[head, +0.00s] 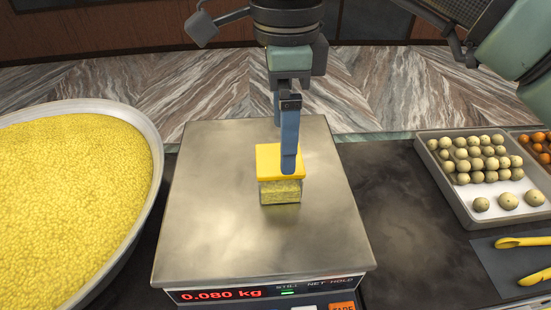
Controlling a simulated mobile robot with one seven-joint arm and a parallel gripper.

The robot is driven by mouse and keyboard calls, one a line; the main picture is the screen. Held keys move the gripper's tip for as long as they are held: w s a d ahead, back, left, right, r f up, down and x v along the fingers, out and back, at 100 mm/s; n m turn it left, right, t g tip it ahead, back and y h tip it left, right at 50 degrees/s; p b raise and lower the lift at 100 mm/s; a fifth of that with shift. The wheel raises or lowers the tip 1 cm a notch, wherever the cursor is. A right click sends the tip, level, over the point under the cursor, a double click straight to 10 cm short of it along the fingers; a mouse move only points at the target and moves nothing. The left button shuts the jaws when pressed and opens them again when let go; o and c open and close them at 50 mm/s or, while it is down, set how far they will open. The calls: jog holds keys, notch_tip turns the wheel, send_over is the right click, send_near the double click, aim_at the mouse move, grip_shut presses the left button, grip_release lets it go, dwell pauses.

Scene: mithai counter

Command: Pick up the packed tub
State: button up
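The packed tub (280,192) is a small clear box with yellow grainy filling and a flat yellow lid (268,162). It stands upright on the steel plate of the scale (220,235). My gripper (284,150) points down right over the tub, with two blue fingers set one behind the other. The fingers look apart, and the near one crosses in front of part of the lid. The far finger is partly hidden behind the near one. I see no clear grip on the tub. The scale's red display (221,294) reads 0.080 kg.
A large metal bowl (157,150) of yellow grains stands left of the scale. At right, a tray (462,213) holds several pale round sweets, with orange ones beyond it. The dark counter (410,245) between is clear.

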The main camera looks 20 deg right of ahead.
aim_at(279, 163)
notch_tip(279, 163, down, 3)
jog(key=shift+d+f+p, duration=0.1)
jog(key=shift+f+p, duration=0.05)
jog(key=shift+p, duration=0.25)
jog(key=shift+f+p, duration=0.4)
jog(key=shift+p, duration=0.15)
jog(key=shift+w+a+f+p, duration=0.15)
jog(key=shift+f+p, duration=0.55)
jog(key=shift+f, duration=0.45)
jog(key=shift+s+a+f+p, duration=0.15)
jog(key=shift+f+p, duration=0.55)
jog(key=shift+f, duration=0.45)
jog(key=shift+w, duration=0.1)
jog(key=c, duration=1.4)
